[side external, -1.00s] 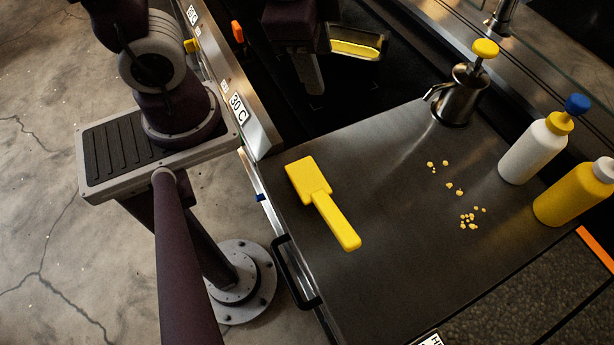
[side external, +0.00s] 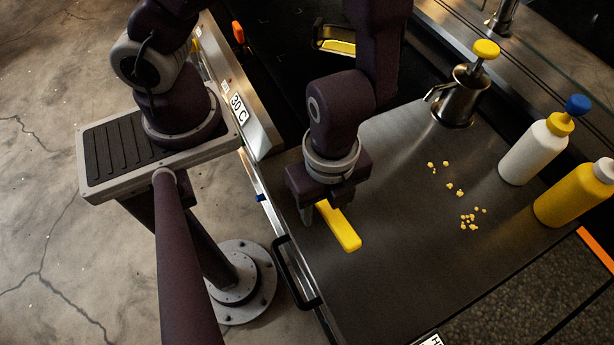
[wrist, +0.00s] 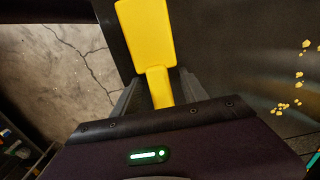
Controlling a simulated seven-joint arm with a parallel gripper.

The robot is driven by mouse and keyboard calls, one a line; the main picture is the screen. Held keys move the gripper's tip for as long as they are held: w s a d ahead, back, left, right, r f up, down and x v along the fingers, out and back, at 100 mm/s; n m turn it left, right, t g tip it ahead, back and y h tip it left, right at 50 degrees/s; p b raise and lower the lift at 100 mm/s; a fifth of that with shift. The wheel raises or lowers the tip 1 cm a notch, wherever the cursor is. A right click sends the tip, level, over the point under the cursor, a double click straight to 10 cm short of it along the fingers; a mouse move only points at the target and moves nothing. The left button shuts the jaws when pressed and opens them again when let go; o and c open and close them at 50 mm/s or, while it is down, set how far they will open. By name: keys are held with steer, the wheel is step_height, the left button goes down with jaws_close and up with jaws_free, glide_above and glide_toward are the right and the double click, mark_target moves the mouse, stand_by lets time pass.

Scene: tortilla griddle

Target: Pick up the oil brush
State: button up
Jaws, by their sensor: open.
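The yellow oil brush (side external: 344,232) lies on the steel counter in the side external view. Its handle points to the lower right, and its wide head is hidden behind my gripper. In the wrist view the wide yellow head (wrist: 147,38) is at the top and the handle runs down between my fingers. My gripper (side external: 325,212) is over the brush, pointing down, where handle and head meet. It is open, with one finger on either side of the handle (wrist: 157,88). I cannot tell whether either finger touches it.
A metal pot with a yellow knob (side external: 456,100) stands at the back of the counter. A white bottle (side external: 533,150) and a yellow bottle (side external: 572,195) stand at the right. Yellow crumbs (side external: 468,219) lie between. The counter's left edge (side external: 268,200) is close to the brush.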

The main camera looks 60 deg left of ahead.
mark_target(325, 202)
jaws_close()
step_height(325, 202, up, 10)
steer(key=shift+r, duration=0.1)
steer(key=c, duration=0.8)
jaws_free()
jaws_close()
